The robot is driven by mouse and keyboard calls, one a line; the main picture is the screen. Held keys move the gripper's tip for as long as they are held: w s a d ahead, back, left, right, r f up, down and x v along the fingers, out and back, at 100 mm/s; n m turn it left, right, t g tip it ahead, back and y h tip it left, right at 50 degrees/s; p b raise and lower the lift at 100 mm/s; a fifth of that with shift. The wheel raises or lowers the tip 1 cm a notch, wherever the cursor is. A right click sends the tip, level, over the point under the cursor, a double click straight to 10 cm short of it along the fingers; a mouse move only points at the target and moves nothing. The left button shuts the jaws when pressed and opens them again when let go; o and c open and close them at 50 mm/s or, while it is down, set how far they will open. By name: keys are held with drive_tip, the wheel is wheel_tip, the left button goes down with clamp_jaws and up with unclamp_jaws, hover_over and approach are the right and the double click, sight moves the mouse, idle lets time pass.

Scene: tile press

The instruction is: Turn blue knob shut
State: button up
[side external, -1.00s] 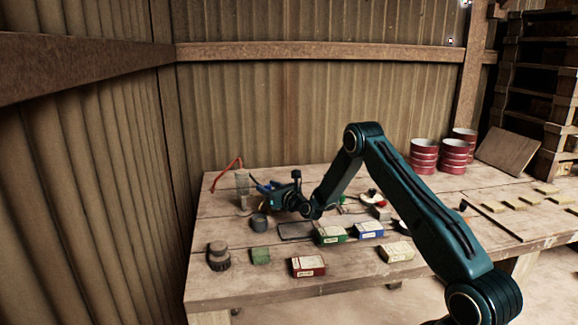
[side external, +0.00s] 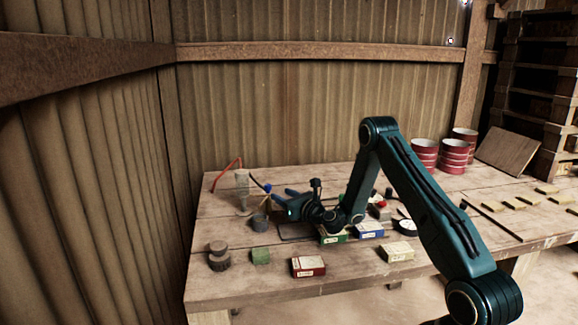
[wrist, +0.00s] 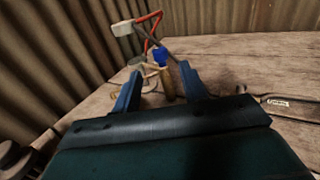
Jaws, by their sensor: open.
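The blue knob (side external: 267,187) sits on top of a small brass-coloured valve near the back left of the table. In the wrist view the blue knob (wrist: 160,57) appears between and just beyond my fingertips, above the brass body (wrist: 167,84). My gripper (wrist: 161,70) is open, with one blue finger to each side of the valve in that view. In the side view my gripper (side external: 277,197) is low over the table, to the right of the knob and apart from it. The knob's exact turn angle is too small to tell.
Green (side external: 332,238), blue (side external: 369,231) and red (side external: 308,267) boxes lie toward the front.

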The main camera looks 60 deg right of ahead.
drive_tip(key=shift+v, duration=1.65)
drive_tip(key=shift+d, duration=0.1)
drive_tip(key=n+y, duration=0.5)
drive_tip(key=y, duration=0.2)
approach(268, 185)
drive_tip(key=s+d, duration=0.1)
drive_tip(key=s, duration=0.1)
drive_tip(key=shift+s+d+f+n+y, duration=0.25)
drive_tip(key=shift+s+d+y, duration=0.1)
drive_tip(key=shift+y, duration=0.2)
drive_tip(key=shift+s+d+f+n+y, duration=0.15)
drive_tip(key=shift+s+d+n+y, duration=0.15)
drive_tip(key=shift+y, duration=0.25)
drive_tip(key=x, duration=1.3)
drive_tip(key=shift+w+a, duration=0.1)
drive_tip(key=shift+w, duration=0.25)
